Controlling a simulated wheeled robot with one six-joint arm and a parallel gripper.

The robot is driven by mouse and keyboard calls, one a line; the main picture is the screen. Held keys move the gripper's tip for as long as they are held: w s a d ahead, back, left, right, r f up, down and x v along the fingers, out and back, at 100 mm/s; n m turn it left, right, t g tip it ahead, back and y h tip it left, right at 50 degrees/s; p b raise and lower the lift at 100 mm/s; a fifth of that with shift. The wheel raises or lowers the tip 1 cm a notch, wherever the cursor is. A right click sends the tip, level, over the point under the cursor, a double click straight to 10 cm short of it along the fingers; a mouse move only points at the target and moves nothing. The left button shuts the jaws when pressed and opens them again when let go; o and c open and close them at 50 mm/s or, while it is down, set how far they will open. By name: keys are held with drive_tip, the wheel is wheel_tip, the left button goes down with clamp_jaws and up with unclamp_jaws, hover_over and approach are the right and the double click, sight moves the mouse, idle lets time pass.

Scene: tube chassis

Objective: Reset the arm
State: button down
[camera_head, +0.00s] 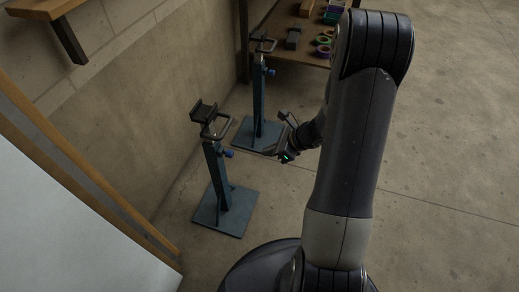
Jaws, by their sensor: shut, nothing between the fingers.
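Part of the wrist is hidden behind the arm's thick link. In the picture the gripper is just right of the far blue stand and overlaps its base area; whether it touches the stand cannot be told.
Two blue stands, a near one (217,175) and a far one (258,100), stand on the concrete floor by the wall. A wooden table (285,48) behind holds coloured rings and blocks. A white panel (60,210) leans at left. The floor at right is clear.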

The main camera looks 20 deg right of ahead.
drive_tip(key=shift+s+d+r, duration=0.15)
drive_tip(key=shift+d+r, duration=0.05)
drive_tip(key=shift+r, duration=0.05)
drive_tip(key=w+a+r+b+x, duration=0.1)
drive_tip(key=r+b+x, duration=0.1)
drive_tip(key=x, duration=1)
drive_tip(key=shift+w+a+f+b, duration=0.25)
drive_tip(key=shift+a+b, duration=0.3)
drive_tip(key=shift+b, duration=0.2)
drive_tip(key=shift+s, duration=0.2)
